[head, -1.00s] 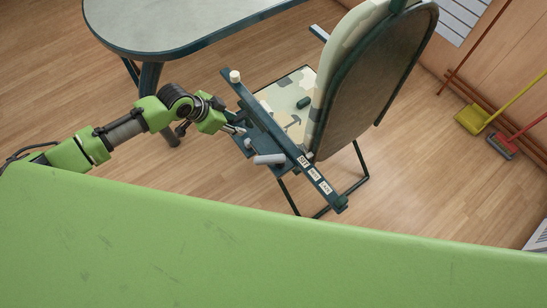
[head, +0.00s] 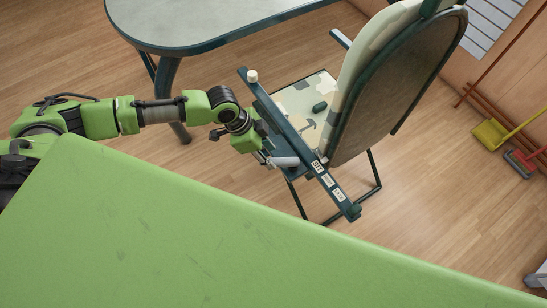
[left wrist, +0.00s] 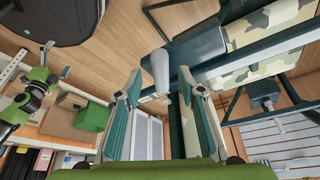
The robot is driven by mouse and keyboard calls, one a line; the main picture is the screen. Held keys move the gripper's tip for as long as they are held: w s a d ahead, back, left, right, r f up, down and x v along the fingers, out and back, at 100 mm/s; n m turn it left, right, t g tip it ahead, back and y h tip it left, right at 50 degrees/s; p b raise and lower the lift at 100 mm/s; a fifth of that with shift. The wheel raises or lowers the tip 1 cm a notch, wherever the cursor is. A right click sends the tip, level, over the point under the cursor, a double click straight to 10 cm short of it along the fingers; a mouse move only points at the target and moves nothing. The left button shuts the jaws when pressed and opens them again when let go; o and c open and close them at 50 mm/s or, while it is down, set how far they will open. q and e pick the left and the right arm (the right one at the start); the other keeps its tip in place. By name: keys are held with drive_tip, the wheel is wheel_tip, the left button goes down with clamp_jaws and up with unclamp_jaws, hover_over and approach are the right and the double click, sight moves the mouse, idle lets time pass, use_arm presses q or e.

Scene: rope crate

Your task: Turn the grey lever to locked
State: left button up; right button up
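The grey lever (head: 286,162) is a short, light grey cylinder on the dark bar (head: 300,139) along the near side of a folding chair. My left gripper (head: 266,158) is at the lever's left end. In the left wrist view the lever (left wrist: 160,68) shows between and beyond the two fingertips, which stand apart with gaps beside it. Contact cannot be told. A green arm, probably my right, shows at the left of the wrist view; its gripper is too small to read.
The camouflage chair (head: 295,97) has a tall back beside the bar. A white knob (head: 252,76) stands at the bar's far end. A grey table (head: 205,22) is behind my left arm. Brooms (head: 490,135) lean at the right wall. Wooden floor lies open between.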

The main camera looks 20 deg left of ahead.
sight(274, 160)
use_arm(q)
drive_tip(key=shift+x, duration=1.9)
clamp_jaws()
